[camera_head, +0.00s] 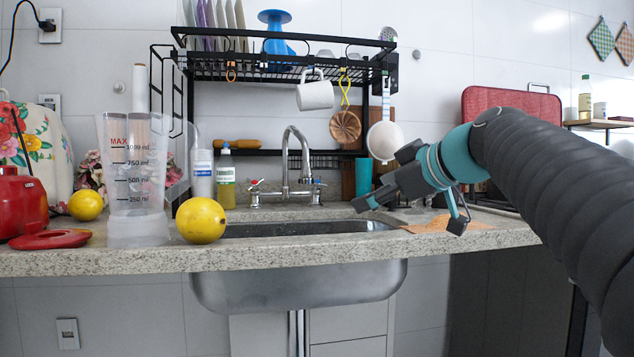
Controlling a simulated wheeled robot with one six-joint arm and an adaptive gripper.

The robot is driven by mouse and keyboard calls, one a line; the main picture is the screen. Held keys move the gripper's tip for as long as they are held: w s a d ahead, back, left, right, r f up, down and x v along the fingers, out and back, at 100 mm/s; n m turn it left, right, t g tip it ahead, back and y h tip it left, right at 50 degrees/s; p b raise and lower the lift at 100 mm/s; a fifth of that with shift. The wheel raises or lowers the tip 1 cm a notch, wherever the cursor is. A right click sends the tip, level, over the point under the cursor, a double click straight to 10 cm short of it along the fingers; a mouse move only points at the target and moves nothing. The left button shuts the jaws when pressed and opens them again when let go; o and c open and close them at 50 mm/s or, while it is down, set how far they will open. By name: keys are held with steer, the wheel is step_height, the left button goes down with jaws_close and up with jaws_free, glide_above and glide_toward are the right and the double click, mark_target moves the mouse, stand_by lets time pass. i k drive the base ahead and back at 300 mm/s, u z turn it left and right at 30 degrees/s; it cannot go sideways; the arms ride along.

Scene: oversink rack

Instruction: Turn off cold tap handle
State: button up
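The chrome tap (292,150) stands behind the sink with a tall curved spout. Its right handle (317,190) has a blue mark and seems to be the cold one. Its left handle (256,190) has a red mark. No stream of water can be made out below the spout. My gripper (409,213) is to the right of the tap, above the right end of the sink. Its fingers are spread wide and empty, one reaching left towards the blue-marked handle, the other hanging down. It appears apart from the handle.
A steel sink (300,285) is set in the granite counter (120,260). A black rack (270,68) hangs above, with a white mug (315,92) and utensils. A yellow fruit (201,220) and a measuring jug (137,190) stand left. A teal cup (364,176) is beside my gripper.

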mark_target(317, 184)
steer(key=i, duration=1.15)
